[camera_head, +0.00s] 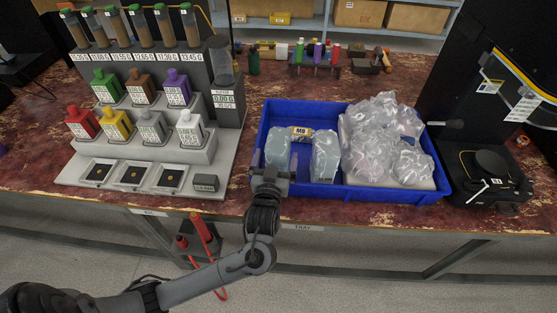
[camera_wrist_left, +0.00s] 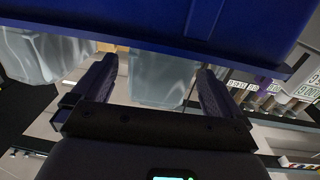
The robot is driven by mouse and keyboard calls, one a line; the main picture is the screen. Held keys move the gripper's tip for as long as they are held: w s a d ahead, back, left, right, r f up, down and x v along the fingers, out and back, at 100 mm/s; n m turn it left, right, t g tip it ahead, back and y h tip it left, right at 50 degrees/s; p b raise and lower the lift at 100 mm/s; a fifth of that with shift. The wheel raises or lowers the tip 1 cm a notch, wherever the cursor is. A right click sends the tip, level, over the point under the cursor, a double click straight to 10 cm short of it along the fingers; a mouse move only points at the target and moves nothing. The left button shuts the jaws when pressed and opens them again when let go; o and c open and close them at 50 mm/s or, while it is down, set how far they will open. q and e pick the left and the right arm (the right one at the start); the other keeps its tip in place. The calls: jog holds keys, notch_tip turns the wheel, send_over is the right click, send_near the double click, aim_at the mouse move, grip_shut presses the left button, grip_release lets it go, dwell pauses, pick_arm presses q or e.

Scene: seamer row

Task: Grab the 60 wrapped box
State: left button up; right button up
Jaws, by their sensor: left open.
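A blue tray (camera_head: 315,191) holds two translucent wrapped boxes in its left part, a left wrapped box (camera_head: 278,148) and a right wrapped box (camera_head: 325,155). A yellow-and-white label (camera_head: 301,132) shows behind and between them; I cannot tell a "60" on any box. My left gripper (camera_head: 270,176) is at the tray's near left edge, just in front of the left wrapped box. In the left wrist view its two fingers (camera_wrist_left: 153,88) are apart and empty, with a wrapped box (camera_wrist_left: 160,78) beyond them. My right gripper is not in view.
Clear crumpled bags (camera_head: 380,140) fill the tray's right part. A stepped rack of coloured bottles (camera_head: 145,125) stands to the left. A black device (camera_head: 485,170) stands to the right. The tray's blue wall (camera_wrist_left: 170,22) is close in the left wrist view.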

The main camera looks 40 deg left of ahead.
pick_arm(q)
jog(key=shift+b+x, duration=0.55)
jog(key=shift+x, duration=1.4)
jog(key=shift+r, duration=0.15)
jog(key=shift+c, duration=0.2)
jog(key=c, duration=1.4)
jog(key=shift+c, duration=1.2)
jog(key=shift+r, duration=0.15)
